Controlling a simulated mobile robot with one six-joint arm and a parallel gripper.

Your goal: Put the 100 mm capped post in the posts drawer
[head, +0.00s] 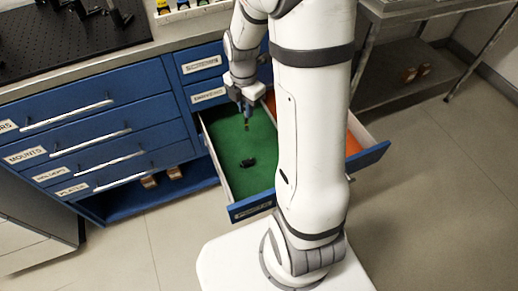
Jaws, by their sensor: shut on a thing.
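My gripper (246,112) points down over the left part of an open blue drawer with a green lining (226,137). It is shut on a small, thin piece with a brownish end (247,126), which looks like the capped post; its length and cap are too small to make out. A short black part (248,162) lies on the green lining, nearer the drawer front. The label on the drawer front (252,208) is too small to read. My arm hides the right part of the drawer.
An orange-lined section (354,146) shows to the right of my arm, behind a blue front. Shut blue drawers (85,110) stand at the left under a black breadboard (70,40). A metal table (400,12) stands at the upper right. The floor at the right is clear.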

